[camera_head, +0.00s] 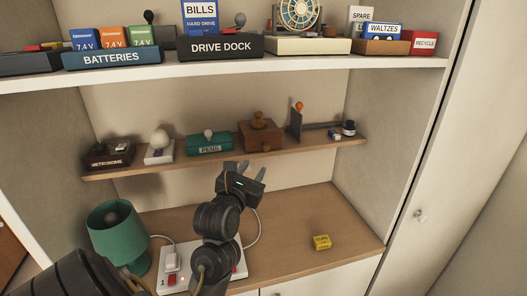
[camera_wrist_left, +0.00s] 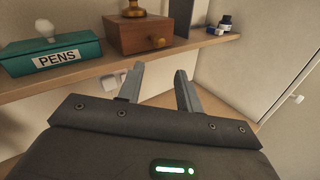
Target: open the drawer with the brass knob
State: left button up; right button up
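A small brown wooden box (camera_head: 258,137) stands on the middle shelf with a turned wooden piece on top. In the left wrist view the box (camera_wrist_left: 125,36) shows a round brass-coloured knob (camera_wrist_left: 157,41) on its front. Its front looks closed, with no gap that I can see. My left gripper (camera_head: 250,170) is in front of and a little below the box. In the left wrist view its two fingers (camera_wrist_left: 159,70) stand apart with nothing between them, and the knob shows just beyond the tips. My right gripper is not in view.
The teal PENS box (camera_head: 209,143) is left of the wooden box, and a dark bookend (camera_head: 296,125) is right. The shelf edge (camera_head: 180,169) lies close to my fingers. Below are a green lamp (camera_head: 117,228), a power strip (camera_head: 165,281) and a yellow block (camera_head: 321,242).

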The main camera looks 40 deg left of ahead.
aim_at(265, 150)
pick_arm(q)
jog(key=shift+n, duration=0.3)
jog(key=b+x, duration=0.1)
jog(key=x, duration=0.2)
jog(key=b+x, duration=0.1)
jog(key=x, duration=0.2)
jog(key=r+b+x, duration=0.1)
jog(key=x, duration=0.2)
jog(key=shift+w+a, duration=0.1)
jog(key=shift+a, duration=0.25)
jog(key=shift+w+a+f, duration=0.1)
jog(key=shift+w+f, duration=0.05)
jog(key=shift+w, duration=0.55)
jog(key=shift+c, duration=0.2)
grip_shut()
